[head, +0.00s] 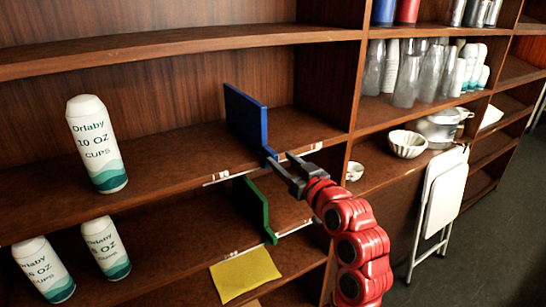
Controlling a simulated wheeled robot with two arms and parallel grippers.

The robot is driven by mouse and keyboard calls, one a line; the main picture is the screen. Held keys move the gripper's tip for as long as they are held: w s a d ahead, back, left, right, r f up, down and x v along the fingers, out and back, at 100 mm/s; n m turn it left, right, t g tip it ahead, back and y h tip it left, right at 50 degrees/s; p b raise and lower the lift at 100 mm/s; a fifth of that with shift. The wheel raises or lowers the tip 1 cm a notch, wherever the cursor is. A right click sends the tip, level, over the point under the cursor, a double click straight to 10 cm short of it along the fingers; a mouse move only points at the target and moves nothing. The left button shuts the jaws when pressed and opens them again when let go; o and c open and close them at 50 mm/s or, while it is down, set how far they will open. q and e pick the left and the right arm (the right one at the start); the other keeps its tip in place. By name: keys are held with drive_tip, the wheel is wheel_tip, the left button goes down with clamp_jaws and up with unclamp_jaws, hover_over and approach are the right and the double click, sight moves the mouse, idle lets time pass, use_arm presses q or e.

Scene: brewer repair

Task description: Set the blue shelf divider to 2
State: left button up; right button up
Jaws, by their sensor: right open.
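The blue shelf divider (247,120) stands upright on the middle shelf (170,155), its front lower corner at the shelf's front edge. White strips with small marks lie along that edge on both sides of it; the numbers are too small to read. My right gripper (279,160) is open at the divider's front lower corner. I cannot tell whether it touches the divider or has the corner between its fingers. My left gripper is not in view.
A green divider (255,209) stands on the shelf below, near a yellow cloth or sheet (245,274). A cup sleeve (96,144) stands left on the middle shelf. A wooden upright (329,85) bounds the bay on the right. Bowls (407,144) and glasses stand beyond.

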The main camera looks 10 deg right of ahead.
drive_tip(key=shift+v, duration=1.95)
drive_tip(key=shift+f, duration=0.1)
